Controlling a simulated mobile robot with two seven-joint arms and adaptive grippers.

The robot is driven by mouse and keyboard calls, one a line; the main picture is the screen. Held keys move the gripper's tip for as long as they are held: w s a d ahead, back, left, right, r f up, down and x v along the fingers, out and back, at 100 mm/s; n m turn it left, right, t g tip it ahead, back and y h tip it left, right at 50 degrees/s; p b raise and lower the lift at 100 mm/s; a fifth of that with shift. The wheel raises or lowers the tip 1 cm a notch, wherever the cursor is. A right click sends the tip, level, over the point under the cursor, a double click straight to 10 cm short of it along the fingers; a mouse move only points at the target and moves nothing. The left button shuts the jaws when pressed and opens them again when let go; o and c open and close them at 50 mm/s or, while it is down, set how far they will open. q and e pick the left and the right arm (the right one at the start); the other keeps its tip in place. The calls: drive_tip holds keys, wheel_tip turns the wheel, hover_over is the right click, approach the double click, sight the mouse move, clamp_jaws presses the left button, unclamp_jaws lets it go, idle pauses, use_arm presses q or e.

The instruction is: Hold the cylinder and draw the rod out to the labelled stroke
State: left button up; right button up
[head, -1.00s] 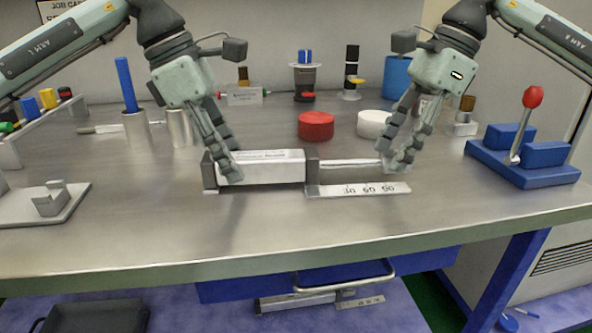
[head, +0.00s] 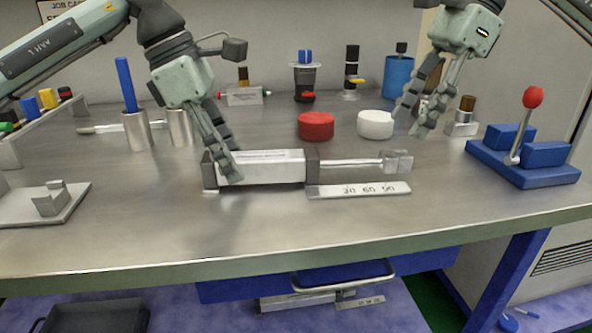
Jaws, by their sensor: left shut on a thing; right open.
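The cylinder (head: 268,168) lies on the steel bench in the head view, a light body with dark end blocks. Its thin rod (head: 350,163) sticks out to the right and ends in a grey block (head: 397,161). A flat scale plate (head: 358,190) with printed stroke marks lies in front of the rod; the rod-end block stands near the plate's right end. My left gripper (head: 229,165) is shut on the cylinder body near its left end. My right gripper (head: 410,122) is open and empty, above and behind the rod-end block, apart from it.
A red round lid (head: 316,125) and a white one (head: 375,124) lie behind the cylinder. A blue fixture (head: 530,155) with a red-knobbed lever stands at right. A pale plate with a small block (head: 50,200) lies at left. The bench front is clear.

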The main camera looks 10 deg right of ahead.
use_arm(q)
drive_tip(key=shift+f, duration=0.1)
use_arm(e)
drive_tip(key=v, duration=1.2)
drive_tip(key=shift+r, duration=0.1)
use_arm(q)
drive_tip(key=o, duration=1.1)
drive_tip(key=shift+o, duration=0.2)
use_arm(e)
drive_tip(key=shift+a, duration=0.1)
